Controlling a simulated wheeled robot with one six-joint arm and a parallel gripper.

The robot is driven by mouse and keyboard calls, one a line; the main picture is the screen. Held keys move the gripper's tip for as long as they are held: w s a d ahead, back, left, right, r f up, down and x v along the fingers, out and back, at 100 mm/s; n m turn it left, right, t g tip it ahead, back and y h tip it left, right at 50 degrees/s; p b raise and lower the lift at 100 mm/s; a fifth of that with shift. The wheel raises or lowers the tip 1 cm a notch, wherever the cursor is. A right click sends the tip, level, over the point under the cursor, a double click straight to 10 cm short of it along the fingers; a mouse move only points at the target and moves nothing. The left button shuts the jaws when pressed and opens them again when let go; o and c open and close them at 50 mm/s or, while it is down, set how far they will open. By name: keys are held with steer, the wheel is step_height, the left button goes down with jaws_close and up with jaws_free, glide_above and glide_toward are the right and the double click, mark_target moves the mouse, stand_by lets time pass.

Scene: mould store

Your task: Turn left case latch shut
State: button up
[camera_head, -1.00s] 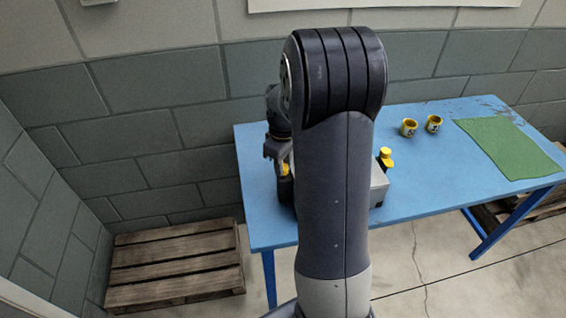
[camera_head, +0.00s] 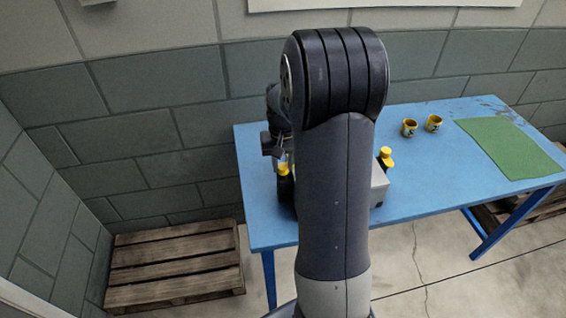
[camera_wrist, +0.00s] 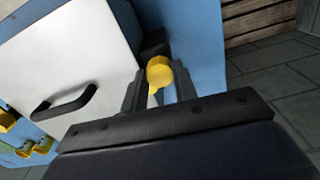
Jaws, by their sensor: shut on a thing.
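The case (camera_head: 378,183) is a pale grey box on the blue table, mostly hidden in the head view behind my arm. The wrist view shows its white lid (camera_wrist: 70,50) and black handle (camera_wrist: 65,103). The left latch (camera_wrist: 160,72) is a yellow round knob with a narrow part pointing towards my gripper, on a black mount at the case's side. It also shows in the head view (camera_head: 283,169). My gripper (camera_wrist: 155,88) is shut on this left latch, a finger on either side. The yellow right latch (camera_head: 385,157) stands at the case's other side.
A wooden pallet (camera_head: 175,268) is on the floor at left. A block wall stands behind the table.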

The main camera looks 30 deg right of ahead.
mark_target(283, 166)
steer(key=m, duration=0.4)
steer(key=shift+m, duration=2.1)
steer(key=o, duration=1)
steer(key=shift+c, duration=0.2)
step_height(283, 166, up, 11)
steer(key=shift+b, duration=0.3)
steer(key=shift+f, duration=0.1)
step_height(283, 166, down, 11)
